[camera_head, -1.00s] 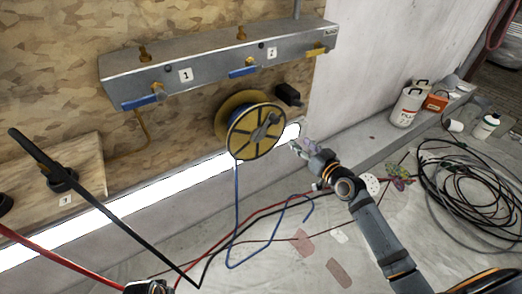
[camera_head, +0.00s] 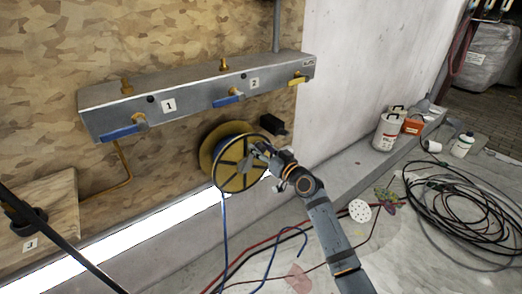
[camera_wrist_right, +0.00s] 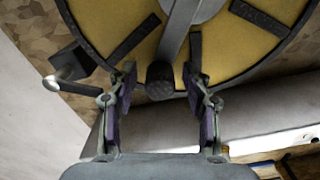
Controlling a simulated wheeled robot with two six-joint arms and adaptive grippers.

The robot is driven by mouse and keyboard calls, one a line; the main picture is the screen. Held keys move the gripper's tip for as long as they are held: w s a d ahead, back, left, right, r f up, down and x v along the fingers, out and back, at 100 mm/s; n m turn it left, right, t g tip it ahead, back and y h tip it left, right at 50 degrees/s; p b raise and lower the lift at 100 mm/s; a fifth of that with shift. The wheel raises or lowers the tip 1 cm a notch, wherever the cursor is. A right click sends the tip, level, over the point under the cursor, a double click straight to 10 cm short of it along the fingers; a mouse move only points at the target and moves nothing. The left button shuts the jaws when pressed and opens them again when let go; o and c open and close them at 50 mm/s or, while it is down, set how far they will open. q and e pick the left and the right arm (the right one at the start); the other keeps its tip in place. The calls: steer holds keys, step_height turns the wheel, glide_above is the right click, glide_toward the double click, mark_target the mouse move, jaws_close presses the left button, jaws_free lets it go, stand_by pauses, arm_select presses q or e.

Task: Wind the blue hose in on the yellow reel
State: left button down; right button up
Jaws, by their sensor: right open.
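The yellow reel (camera_head: 232,181) is mounted on the wooden wall with its flat face towards me. The blue hose (camera_head: 224,232) hangs from the reel and curls along the floor to a hooked end on the right. My right gripper (camera_head: 262,156) is at the right part of the reel's face and hides some of it. In the right wrist view, my right gripper (camera_wrist_right: 159,75) is open. Its fingers are on either side of the dark crank knob (camera_wrist_right: 160,84), with gaps visible. The grey crank arm (camera_wrist_right: 178,35) leads up from the knob. My left gripper is not in view.
A grey manifold (camera_head: 195,97) with blue and yellow valve levers is above the reel. A black box (camera_head: 273,124) is beside the reel. Red and black hoses cross the floor. A black coil (camera_head: 462,205), a white canister (camera_head: 390,130) and a bottle (camera_head: 462,145) are to the right.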

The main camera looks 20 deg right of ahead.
jaws_close()
stand_by(0.3)
steer(key=shift+w+f, duration=0.1)
